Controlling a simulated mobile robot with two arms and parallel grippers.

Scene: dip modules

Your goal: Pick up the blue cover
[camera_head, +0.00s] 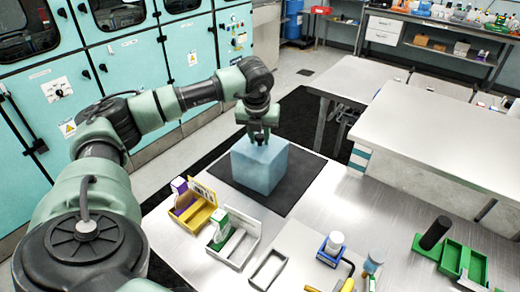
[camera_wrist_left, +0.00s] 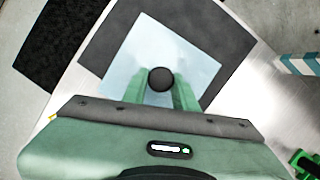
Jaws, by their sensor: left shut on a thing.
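The blue cover (camera_head: 259,168) is a pale blue box with a dark round knob on top. It is upright over the dark mat (camera_head: 292,191) at the table's back left. My left gripper (camera_head: 259,138) is directly above it, shut on the knob. In the left wrist view the knob (camera_wrist_left: 161,79) is between the green fingertips (camera_wrist_left: 165,90), and the cover's top (camera_wrist_left: 140,52) spreads around it. I cannot tell whether the cover's base touches the mat. What is inside the cover is hidden. My right gripper is not in view.
In front of the mat are a yellow holder (camera_head: 194,212) with a purple-and-white box, a grey holder (camera_head: 233,246) with a green-and-white box, and an empty tray (camera_head: 268,270). A blue stand (camera_head: 331,251) and a green rack (camera_head: 453,257) are at right. Bare table lies between.

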